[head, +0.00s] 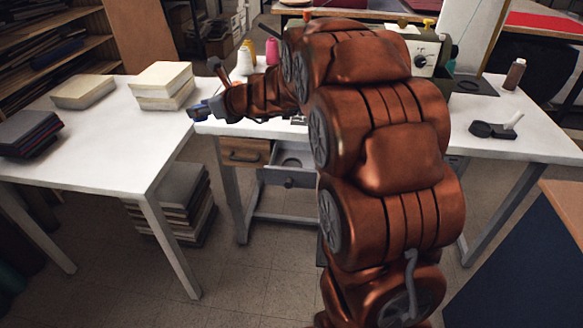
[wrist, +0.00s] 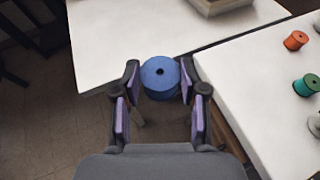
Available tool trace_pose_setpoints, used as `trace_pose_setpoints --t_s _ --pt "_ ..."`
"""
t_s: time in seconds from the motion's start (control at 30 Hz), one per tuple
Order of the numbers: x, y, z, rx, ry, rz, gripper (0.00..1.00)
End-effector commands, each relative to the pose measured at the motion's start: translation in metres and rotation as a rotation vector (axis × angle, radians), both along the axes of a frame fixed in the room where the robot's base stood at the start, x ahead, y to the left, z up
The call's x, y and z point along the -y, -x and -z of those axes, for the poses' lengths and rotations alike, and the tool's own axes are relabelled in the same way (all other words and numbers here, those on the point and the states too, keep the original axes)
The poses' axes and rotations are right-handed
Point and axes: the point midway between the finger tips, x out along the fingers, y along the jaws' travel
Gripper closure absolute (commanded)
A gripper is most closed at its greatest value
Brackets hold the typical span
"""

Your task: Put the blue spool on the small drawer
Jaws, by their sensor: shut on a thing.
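The blue spool (wrist: 160,78) sits between the fingertips of my gripper (wrist: 160,84) in the wrist view, its round top with a dark centre hole facing the camera. My gripper is shut on it, held over the gap between two white tables. In the head view my gripper (head: 198,112) is at the left, above the gap; I cannot make out the spool there. An open grey drawer (head: 289,181) with a round knob sticks out under the right table, partly behind my arm. Beside it is a closed wooden drawer (head: 243,152). A ring-shaped item seems to lie in the open drawer.
The left table (head: 95,135) bears stacks of books (head: 162,84). The right table (head: 520,145) bears pink (head: 271,52) and yellow (head: 246,58) spools, a sewing machine (head: 425,55) and a brown bottle (head: 514,74). Orange (wrist: 296,40) and green (wrist: 306,85) spools show in the wrist view.

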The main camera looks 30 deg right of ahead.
Motion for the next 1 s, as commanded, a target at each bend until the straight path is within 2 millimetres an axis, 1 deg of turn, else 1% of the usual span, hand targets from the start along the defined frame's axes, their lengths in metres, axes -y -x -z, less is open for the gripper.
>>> trace_pose_setpoints --t_s 0.03,0.17,0.27,0.37,0.47,0.57,0.6,0.8,0.9,1.0 --pt "0.007 -0.002 0.001 0.0 0.002 -0.014 0.74" --pt "0.021 -0.003 -0.002 0.0 0.001 -0.061 0.74" --pt "0.036 -0.002 -0.001 -0.003 -0.001 -0.097 0.74" --pt "0.054 0.002 0.0 0.001 0.0 -0.138 0.74" --pt "0.08 0.011 0.009 -0.001 -0.006 -0.182 0.74" --pt "0.109 0.025 0.02 0.002 -0.005 -0.223 0.74" --pt "0.121 0.031 0.026 0.0 -0.005 -0.234 0.74" --pt "0.179 0.068 0.061 0.001 -0.005 -0.278 0.74" --pt "0.2 0.084 0.075 0.001 -0.004 -0.288 0.74" --pt "0.212 0.095 0.085 0.0 -0.004 -0.294 0.74"
